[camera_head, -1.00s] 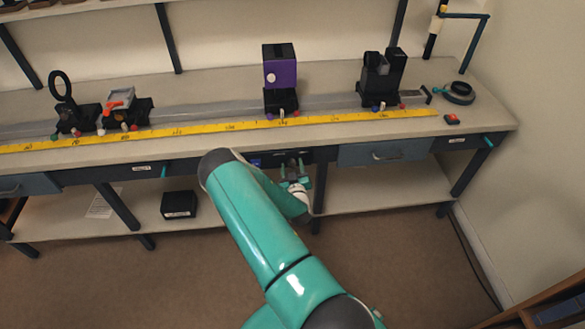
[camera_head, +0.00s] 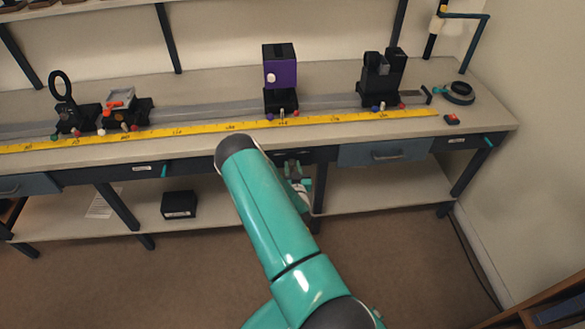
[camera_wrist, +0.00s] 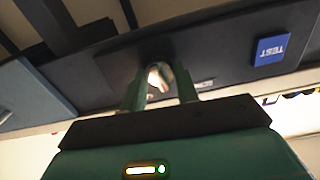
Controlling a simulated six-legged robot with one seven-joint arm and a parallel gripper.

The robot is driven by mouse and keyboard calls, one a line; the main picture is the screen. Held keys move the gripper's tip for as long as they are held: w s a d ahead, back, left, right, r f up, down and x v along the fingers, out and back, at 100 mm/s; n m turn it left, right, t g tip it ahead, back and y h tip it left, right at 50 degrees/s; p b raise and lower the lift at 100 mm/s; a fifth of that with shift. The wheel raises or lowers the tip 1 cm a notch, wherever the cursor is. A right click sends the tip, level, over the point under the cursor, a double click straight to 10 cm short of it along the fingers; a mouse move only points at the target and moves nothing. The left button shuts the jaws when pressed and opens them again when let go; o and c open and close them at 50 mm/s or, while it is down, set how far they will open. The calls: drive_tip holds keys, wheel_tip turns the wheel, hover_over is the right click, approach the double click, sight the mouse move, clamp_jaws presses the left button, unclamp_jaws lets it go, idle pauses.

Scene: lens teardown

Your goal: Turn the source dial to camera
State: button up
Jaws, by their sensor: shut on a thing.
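In the wrist view a small metallic knob, the source dial (camera_wrist: 158,78), stands on a dark panel (camera_wrist: 215,65). My gripper (camera_wrist: 160,88) has its two green fingers on either side of the dial and is shut on it. The fingers cover the dial's sides, and I cannot read where it points. A blue label reading TEST (camera_wrist: 270,49) is on the panel to the right; a small pale label (camera_wrist: 204,83) sits nearer the dial. In the head view my gripper (camera_head: 293,170) is at the bench's front edge, with my arm partly in front of the panel.
The bench top carries a yellow ruler (camera_head: 205,127), a purple unit (camera_head: 279,73), a black holder (camera_head: 382,77) and a ring stand (camera_head: 62,88). A drawer (camera_head: 385,151) is right of the panel. A black box (camera_head: 179,204) lies on the lower shelf.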

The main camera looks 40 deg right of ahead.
drive_tip(key=m, duration=0.4)
drive_tip(key=shift+d+m, duration=0.1)
drive_tip(key=shift+m, duration=2.1)
drive_tip(key=o, duration=1)
drive_tip(key=shift+c, duration=0.2)
drive_tip(key=v, duration=1.4)
drive_tip(key=shift+w, duration=0.1)
